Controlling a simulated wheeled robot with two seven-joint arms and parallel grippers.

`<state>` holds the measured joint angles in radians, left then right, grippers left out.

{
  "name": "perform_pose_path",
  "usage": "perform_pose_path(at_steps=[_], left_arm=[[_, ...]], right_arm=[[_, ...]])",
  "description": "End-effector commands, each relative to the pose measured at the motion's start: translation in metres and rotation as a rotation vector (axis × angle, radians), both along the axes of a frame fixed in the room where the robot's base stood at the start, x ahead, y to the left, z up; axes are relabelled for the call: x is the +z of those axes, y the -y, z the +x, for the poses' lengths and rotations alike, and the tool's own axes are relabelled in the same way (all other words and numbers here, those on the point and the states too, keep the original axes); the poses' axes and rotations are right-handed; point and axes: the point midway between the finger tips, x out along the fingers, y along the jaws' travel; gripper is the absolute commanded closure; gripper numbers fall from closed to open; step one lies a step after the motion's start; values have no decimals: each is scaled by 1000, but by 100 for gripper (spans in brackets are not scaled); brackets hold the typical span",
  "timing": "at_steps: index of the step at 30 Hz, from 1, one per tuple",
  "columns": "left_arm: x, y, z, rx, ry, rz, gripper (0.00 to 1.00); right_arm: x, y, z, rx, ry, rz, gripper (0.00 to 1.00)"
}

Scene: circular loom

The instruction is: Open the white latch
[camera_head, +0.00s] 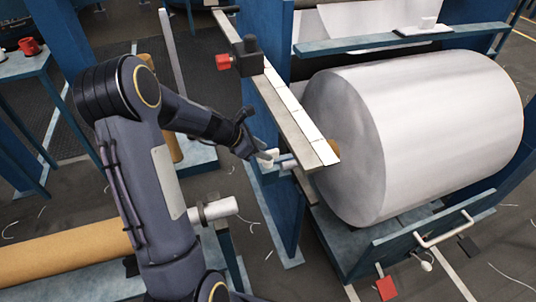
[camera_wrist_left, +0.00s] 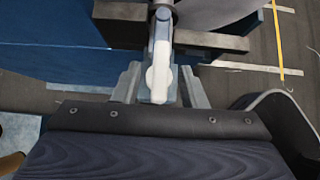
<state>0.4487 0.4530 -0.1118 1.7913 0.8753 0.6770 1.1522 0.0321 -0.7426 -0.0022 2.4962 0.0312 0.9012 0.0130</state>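The white latch (camera_wrist_left: 160,72) shows in the left wrist view as a rounded white lever on a grey pivot. In the head view the latch (camera_head: 267,156) is small and partly hidden, at the blue post below the beam's end. My left gripper (camera_wrist_left: 160,88) is open, with one grey finger on each side of the lever. Gaps show between the lever and both fingers. In the head view my left gripper (camera_head: 256,152) reaches the latch from the left. My right gripper is not in view.
A large white roll (camera_head: 430,120) lies right of the blue post (camera_head: 272,205). A long beam (camera_head: 285,105) with a red knob (camera_head: 223,62) runs above the latch. A brown roll (camera_head: 65,252) lies at lower left. A blue table (camera_head: 22,64) with red and white cups stands at upper left.

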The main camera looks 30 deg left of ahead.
Motion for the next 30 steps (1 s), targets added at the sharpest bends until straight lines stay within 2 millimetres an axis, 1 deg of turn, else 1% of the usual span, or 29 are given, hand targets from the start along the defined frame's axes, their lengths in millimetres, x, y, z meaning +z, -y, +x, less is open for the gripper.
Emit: perform_pose_path(at_steps=[1, 6, 15, 16, 17, 24, 25, 30], left_arm=[[-7, 4, 4, -3, -1, -1, 62], [-17, 12, 13, -3, 1, -1, 62], [-19, 13, 15, -2, 1, 2, 62], [-19, 13, 15, -2, 1, 2, 63], [-19, 13, 15, -2, 1, 2, 67], [-19, 13, 15, -3, 1, 1, 98], [-19, 13, 15, -4, 1, 2, 100], [-19, 13, 15, -4, 1, 2, 100]], right_arm=[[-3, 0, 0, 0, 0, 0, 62], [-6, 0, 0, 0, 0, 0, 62], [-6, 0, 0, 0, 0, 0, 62], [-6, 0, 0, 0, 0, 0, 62], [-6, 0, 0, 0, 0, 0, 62], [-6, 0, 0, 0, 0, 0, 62], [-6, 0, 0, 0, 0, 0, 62], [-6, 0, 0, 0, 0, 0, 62]])
